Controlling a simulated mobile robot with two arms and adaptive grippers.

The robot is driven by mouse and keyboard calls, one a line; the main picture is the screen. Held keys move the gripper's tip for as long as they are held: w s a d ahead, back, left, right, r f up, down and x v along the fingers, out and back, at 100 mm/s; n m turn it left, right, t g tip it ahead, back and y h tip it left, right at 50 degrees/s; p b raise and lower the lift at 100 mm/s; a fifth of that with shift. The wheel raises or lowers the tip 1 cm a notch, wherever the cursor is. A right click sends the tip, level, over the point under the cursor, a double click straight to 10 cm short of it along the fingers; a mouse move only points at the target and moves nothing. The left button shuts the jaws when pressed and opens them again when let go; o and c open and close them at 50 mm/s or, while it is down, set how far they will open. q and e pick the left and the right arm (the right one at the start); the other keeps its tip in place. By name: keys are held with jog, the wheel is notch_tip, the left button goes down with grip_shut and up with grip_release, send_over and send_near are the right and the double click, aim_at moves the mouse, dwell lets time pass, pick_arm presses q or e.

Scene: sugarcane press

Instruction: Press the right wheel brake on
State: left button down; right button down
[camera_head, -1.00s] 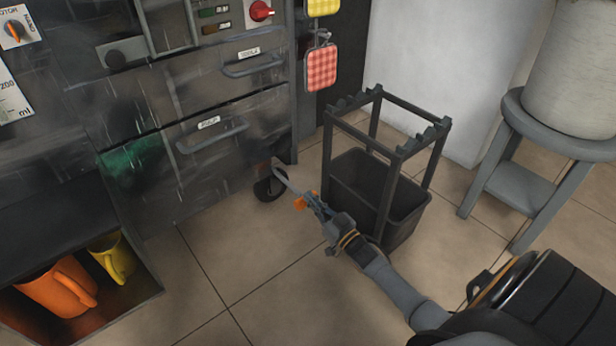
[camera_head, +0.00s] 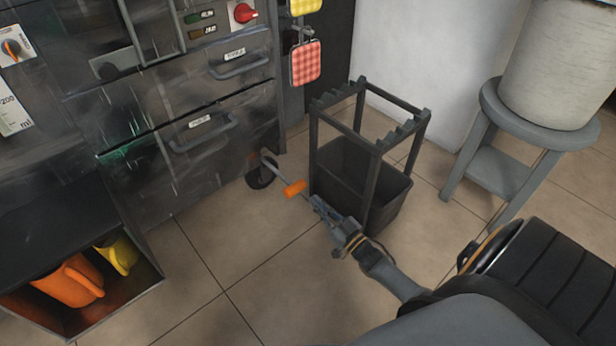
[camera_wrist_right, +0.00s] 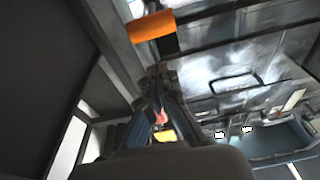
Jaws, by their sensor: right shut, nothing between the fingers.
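The right wheel brake is a grey lever with an orange end (camera_head: 294,189), reaching out from beside the dark caster wheel (camera_head: 260,177) under the cabinet's right corner. The lever slants down toward the floor. The orange end also shows large at the top of the right wrist view (camera_wrist_right: 152,26). My right gripper (camera_head: 315,202) is shut and empty, just right of and below the orange end, with a small gap between them in the head view. Its fingers also show in the right wrist view (camera_wrist_right: 158,78). My left gripper is not in view.
A dark open-topped bin with a notched frame (camera_head: 370,142) stands close to my right gripper. A grey stool (camera_head: 500,165) bears a pale container. The metal cabinet (camera_head: 130,110) fills the left; orange and yellow jugs sit in its low bay. The floor (camera_head: 250,265) in front is clear.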

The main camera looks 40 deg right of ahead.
jog(key=shift+s+f, duration=0.55)
jog(key=shift+s, duration=0.35)
jog(key=shift+r, duration=0.15)
